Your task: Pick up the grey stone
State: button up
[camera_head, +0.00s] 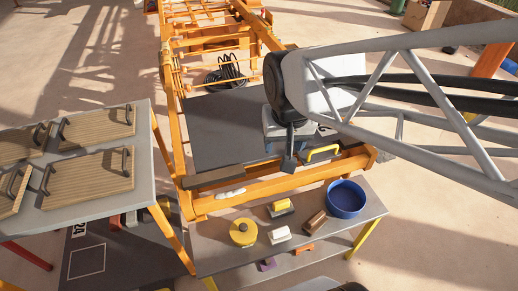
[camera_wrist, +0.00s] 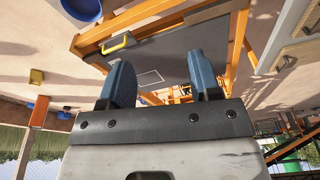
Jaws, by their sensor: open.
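I cannot clearly make out a grey stone in either view. A pale, whitish lump (camera_head: 230,193) lies by the front orange rail in the head view; I cannot tell whether it is stone. My gripper (camera_head: 288,163) hangs over the dark panel (camera_head: 215,128) inside the orange frame, beside a yellow handle (camera_head: 322,153). In the wrist view my gripper (camera_wrist: 162,75) shows two blue fingers set apart with nothing between them. The yellow handle (camera_wrist: 118,46) also shows there, to the upper left of the fingers.
The low front table holds a yellow pot (camera_head: 243,232), a yellow-topped block (camera_head: 280,207), a white block (camera_head: 279,235), a brown block (camera_head: 314,223) and a blue bowl (camera_head: 346,198). Wooden boards with handles (camera_head: 88,175) lie on the left table. Orange rails (camera_head: 275,188) border the panel.

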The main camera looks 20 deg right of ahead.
jog(key=w+d+f+m, duration=0.2)
jog(key=w+f+m, duration=0.3)
jog(key=w+f, duration=0.4)
jog(key=m+g, duration=0.2)
jog(key=m, duration=0.8)
send_over(282, 202)
notch_tip(282, 202, down, 31)
jog(key=shift+r, duration=0.15)
jog(key=shift+f, duration=0.35)
jog(key=shift+s+f, duration=0.1)
jog(key=shift+f, duration=1.2)
jog(key=shift+a+f, duration=0.1)
jog(key=shift+f, duration=2.5)
